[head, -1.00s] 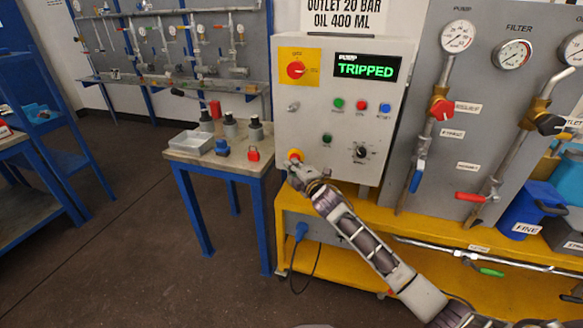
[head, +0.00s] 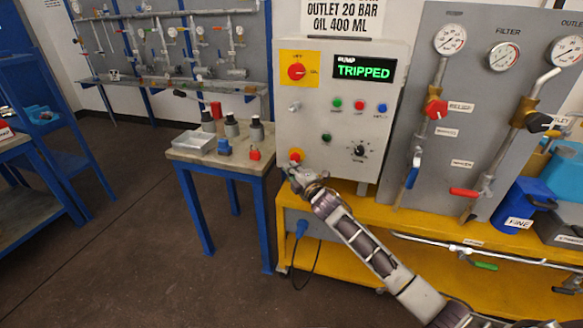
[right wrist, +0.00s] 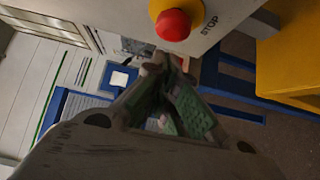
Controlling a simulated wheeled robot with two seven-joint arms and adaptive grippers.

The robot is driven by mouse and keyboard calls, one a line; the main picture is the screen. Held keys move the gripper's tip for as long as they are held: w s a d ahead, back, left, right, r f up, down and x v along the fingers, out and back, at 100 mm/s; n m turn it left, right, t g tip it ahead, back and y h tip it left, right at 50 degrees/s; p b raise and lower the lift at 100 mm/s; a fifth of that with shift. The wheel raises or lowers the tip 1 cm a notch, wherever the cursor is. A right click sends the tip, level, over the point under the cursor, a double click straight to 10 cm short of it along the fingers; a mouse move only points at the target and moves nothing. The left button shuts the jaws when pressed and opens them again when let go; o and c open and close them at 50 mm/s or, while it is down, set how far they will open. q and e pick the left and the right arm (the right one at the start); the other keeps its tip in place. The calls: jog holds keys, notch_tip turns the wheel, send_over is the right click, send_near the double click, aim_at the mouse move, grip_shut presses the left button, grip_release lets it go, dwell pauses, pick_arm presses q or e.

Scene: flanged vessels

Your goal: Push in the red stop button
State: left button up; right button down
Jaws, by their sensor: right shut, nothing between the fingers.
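The red stop button (head: 296,154) sits on a yellow base at the lower left of the grey control panel (head: 322,118). In the right wrist view the red button (right wrist: 173,25) shows large at the top, with the label STOP beside it. My right gripper (head: 294,170) is just below the button in the head view. In the right wrist view its fingertips (right wrist: 168,64) are together, empty, and appear apart from the button. The panel display (head: 364,69) reads TRIPPED in green. My left gripper is not in view.
A small table (head: 213,163) left of the panel holds a clear tray (head: 195,143), a blue item, a red padlock (head: 255,154) and several grey bottles. A yellow bench (head: 400,216) with pipes and valves stands to the right.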

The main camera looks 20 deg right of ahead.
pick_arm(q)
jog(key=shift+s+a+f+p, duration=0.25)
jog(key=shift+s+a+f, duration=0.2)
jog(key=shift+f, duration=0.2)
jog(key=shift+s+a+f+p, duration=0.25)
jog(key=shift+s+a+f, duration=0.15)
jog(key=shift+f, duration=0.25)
pick_arm(e)
jog(key=s+d, duration=0.1)
jog(key=s, duration=0.9)
jog(key=shift+s+d, duration=0.15)
jog(key=shift+s, duration=0.15)
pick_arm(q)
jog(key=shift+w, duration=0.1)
